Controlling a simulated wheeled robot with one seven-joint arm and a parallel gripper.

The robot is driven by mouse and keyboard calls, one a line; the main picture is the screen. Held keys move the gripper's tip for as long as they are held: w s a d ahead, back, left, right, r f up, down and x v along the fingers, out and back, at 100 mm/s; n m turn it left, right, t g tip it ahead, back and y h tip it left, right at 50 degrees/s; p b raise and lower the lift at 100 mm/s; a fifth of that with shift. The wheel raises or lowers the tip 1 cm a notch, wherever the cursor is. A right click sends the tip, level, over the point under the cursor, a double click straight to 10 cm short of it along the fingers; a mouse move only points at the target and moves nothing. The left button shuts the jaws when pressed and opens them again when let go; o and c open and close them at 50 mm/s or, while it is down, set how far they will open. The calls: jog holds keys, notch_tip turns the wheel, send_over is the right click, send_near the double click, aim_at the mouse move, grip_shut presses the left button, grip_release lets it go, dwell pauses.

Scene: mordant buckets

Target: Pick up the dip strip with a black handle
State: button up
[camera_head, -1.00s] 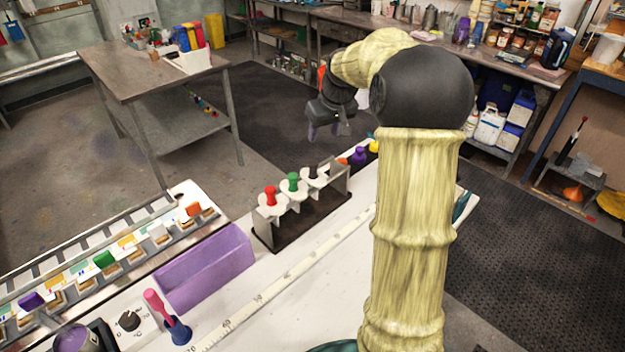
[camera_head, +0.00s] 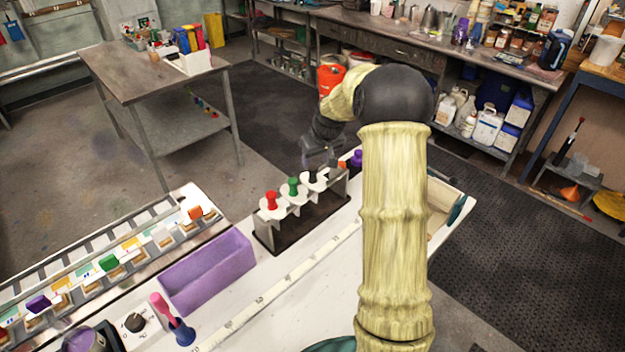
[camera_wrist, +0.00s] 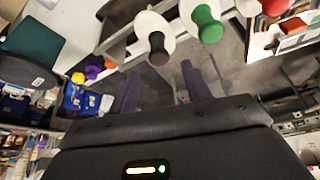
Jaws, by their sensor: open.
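The dip strip with a black handle (camera_head: 313,176) stands upright in a dark-based rack (camera_head: 300,222), on a white holder. Strips with a green handle (camera_head: 293,186) and a red handle (camera_head: 271,200) stand to its left in the rack. My gripper (camera_head: 322,158) is open and empty, close above and behind the black handle. In the wrist view the black handle (camera_wrist: 157,48) lies just beyond the tips of my fingers (camera_wrist: 162,85), apart from them. The green handle (camera_wrist: 208,25) is to its right. The black strip's lower part is hidden.
The rack stands on a white bench (camera_head: 290,275) beside a purple trough (camera_head: 207,270). A tray of coloured cards (camera_head: 100,265) is at left. Grey floor lies beyond the bench.

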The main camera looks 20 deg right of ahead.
aim_at(313, 167)
jog(key=shift+x, duration=1.1)
jog(key=shift+p, duration=0.35)
jog(key=shift+p+x, duration=1.45)
jog(key=shift+x, duration=1.15)
jog(key=shift+w+d, duration=0.1)
jog(key=shift+r, duration=0.1)
grip_shut()
